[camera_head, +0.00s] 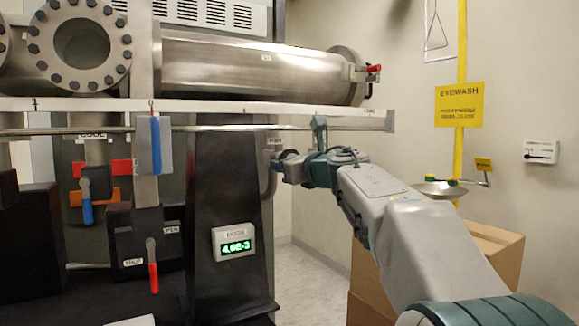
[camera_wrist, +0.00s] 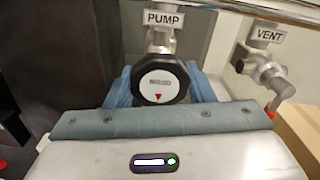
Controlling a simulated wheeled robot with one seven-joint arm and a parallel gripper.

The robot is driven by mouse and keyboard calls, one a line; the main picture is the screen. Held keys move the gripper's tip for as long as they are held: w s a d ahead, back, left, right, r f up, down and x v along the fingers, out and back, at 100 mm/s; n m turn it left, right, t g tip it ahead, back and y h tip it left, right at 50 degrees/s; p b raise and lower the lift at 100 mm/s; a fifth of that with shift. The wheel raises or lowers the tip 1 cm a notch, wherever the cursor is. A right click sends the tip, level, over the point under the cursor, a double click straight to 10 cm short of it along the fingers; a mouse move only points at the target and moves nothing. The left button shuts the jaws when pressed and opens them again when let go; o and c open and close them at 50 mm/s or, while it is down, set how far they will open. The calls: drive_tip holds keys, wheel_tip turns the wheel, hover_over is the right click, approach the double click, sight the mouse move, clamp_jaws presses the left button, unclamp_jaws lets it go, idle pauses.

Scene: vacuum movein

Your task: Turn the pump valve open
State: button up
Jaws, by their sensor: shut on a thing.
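The pump valve is a round black knob (camera_wrist: 160,78) with a pale face, a small red triangle pointing down and a PUMP label (camera_wrist: 163,18) above it in the wrist view. My gripper (camera_wrist: 161,88) has a blue finger on each side of the knob and is shut on it. In the head view my gripper (camera_head: 283,168) reaches in under the long steel rail, beside the dark column. There my gripper and arm largely hide the knob.
A VENT valve (camera_wrist: 267,70) with a red-tipped handle stands close to the right of the knob. A steel rail (camera_head: 230,128) and large chamber (camera_head: 255,72) are above my arm. A display (camera_head: 233,246) reads 4.0E-3. Cardboard boxes (camera_head: 490,250) stand at right.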

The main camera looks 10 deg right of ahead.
idle(0.5)
drive_tip(key=o, duration=1)
drive_tip(key=shift+c, duration=0.2)
drive_tip(key=v, duration=1.3)
drive_tip(key=shift+s, duration=0.35)
drive_tip(key=shift+d, duration=0.1)
